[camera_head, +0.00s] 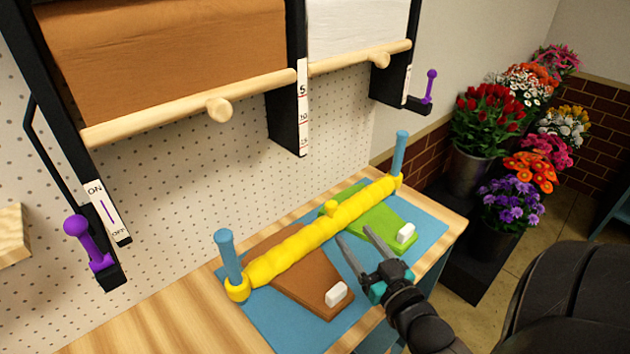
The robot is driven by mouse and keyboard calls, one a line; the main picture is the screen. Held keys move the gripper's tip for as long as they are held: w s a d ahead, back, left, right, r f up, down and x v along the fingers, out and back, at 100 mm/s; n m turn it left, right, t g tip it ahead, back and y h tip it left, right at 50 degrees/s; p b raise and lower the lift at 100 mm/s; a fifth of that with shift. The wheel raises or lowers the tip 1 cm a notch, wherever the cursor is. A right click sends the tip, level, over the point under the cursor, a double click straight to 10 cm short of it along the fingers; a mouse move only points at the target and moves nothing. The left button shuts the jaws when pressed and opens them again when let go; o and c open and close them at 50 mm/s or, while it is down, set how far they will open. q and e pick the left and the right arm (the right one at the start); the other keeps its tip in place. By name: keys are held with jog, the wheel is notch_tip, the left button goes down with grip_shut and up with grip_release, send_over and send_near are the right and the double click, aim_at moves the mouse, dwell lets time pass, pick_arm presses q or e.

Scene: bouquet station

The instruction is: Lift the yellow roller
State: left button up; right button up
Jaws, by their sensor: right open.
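The yellow roller (296,249) is a long, lumpy bar lying diagonally over the blue mat (262,326) on the wooden table. Its ends have yellow rings around two upright blue posts, the near-left post (229,256) and the far-right post (400,152). The roller lies across a brown wedge (298,284) and a green wedge (384,222). My right gripper (353,242) is open, with its two fingers pointing at the roller from the front right, apart from it and empty. My left gripper is not in view.
Paper rolls with wooden bars (190,112) hang on the pegboard behind the table. Purple levers (86,242) stick out at the left and upper right. White blocks sit on the wedges' lower ends. Flower buckets (476,165) stand on the right. The table's front left (150,325) is bare.

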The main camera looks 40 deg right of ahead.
aim_at(334, 208)
jog(key=b+x, duration=0.1)
jog(key=x, duration=1.2)
jog(key=shift+w+r, duration=0.15)
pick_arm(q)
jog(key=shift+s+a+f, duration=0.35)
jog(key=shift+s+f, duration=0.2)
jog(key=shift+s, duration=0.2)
pick_arm(e)
jog(key=shift+x, duration=0.8)
jog(key=shift+d, duration=0.1)
jog(key=shift+c, duration=0.2)
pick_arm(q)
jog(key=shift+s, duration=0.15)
pick_arm(e)
grip_shut()
